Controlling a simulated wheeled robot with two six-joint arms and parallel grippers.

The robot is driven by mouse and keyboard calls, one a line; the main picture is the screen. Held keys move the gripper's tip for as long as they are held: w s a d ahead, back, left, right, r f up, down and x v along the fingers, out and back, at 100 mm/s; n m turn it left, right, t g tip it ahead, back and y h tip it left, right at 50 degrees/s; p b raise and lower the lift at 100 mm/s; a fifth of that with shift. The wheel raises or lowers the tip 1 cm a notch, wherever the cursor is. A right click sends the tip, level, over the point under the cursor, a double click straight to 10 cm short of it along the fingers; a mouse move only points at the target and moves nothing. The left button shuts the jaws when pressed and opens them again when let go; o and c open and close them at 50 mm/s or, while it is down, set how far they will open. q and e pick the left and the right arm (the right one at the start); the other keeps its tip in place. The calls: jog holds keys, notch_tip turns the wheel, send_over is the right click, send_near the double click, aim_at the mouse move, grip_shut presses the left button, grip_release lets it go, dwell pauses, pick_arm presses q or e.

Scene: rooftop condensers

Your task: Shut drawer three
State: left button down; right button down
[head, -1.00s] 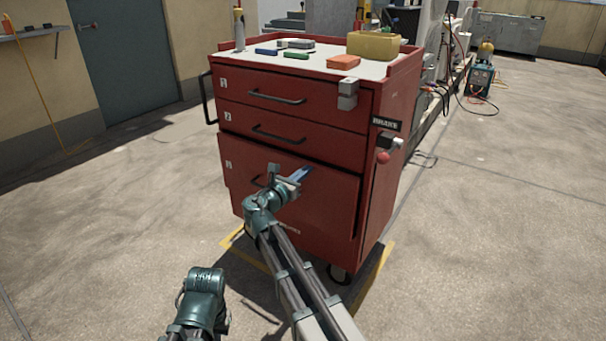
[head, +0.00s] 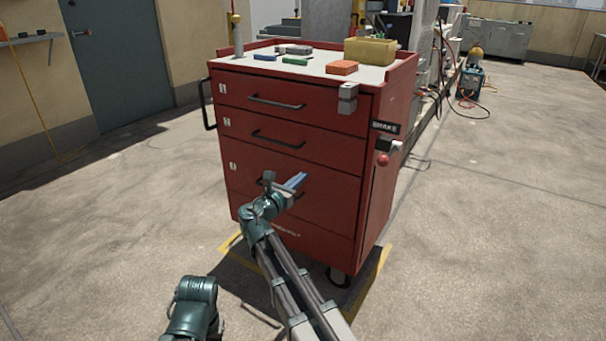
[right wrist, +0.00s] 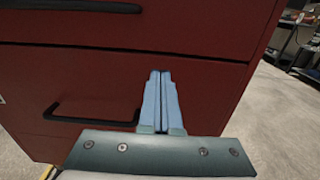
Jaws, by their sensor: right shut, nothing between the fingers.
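Drawer three (head: 335,197) is the lowest numbered drawer of the red tool cabinet (head: 372,215). Its front looks flush with the cabinet face. My right gripper (head: 300,179) is shut and empty, its blue fingers pointing at the drawer front. In the right wrist view the shut fingers (right wrist: 160,72) are at or very close to the front of drawer three (right wrist: 212,88), right of its black handle (right wrist: 90,112). I cannot tell whether they touch. My right arm hides part of the drawer in the head view. My left gripper is not seen, only part of that arm.
Drawer one (head: 325,112) and drawer two (head: 325,145) above look shut. A red-knobbed brake lever (head: 384,158) sticks out on the cabinet's right side. A yellow bin (head: 370,51) and small blocks lie on top. The concrete floor (head: 480,230) at right is clear.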

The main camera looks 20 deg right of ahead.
jog(key=v, duration=0.9)
jog(key=s+d+f+m+g+y, duration=0.25)
jog(key=s+f+m+g, duration=0.2)
jog(key=f+m, duration=0.3)
jog(key=s+d+f+m+g+y, duration=0.2)
jog(key=s+f+m+g+y, duration=0.15)
jog(key=s+f+m, duration=0.35)
jog(key=s+a+f+m+g+y, duration=0.2)
jog(key=s+a+f+m+y, duration=0.6)
jog(key=m, duration=0.3)
jog(key=s+a+r+n+g+h+p, duration=0.1)
jog(key=s+a+r+n+p, duration=0.15)
jog(key=a+r+p, duration=0.5)
jog(key=s+a+r+n+p, duration=0.1)
jog(key=s+a+r+p, duration=0.3)
jog(key=r+p, duration=0.6)
notch_tip(320, 180, up, 35)
jog(key=p, duration=3.4)
jog(key=shift+d+p, duration=0.2)
jog(key=shift+p, duration=0.2)
jog(key=shift+w+r, duration=0.1)
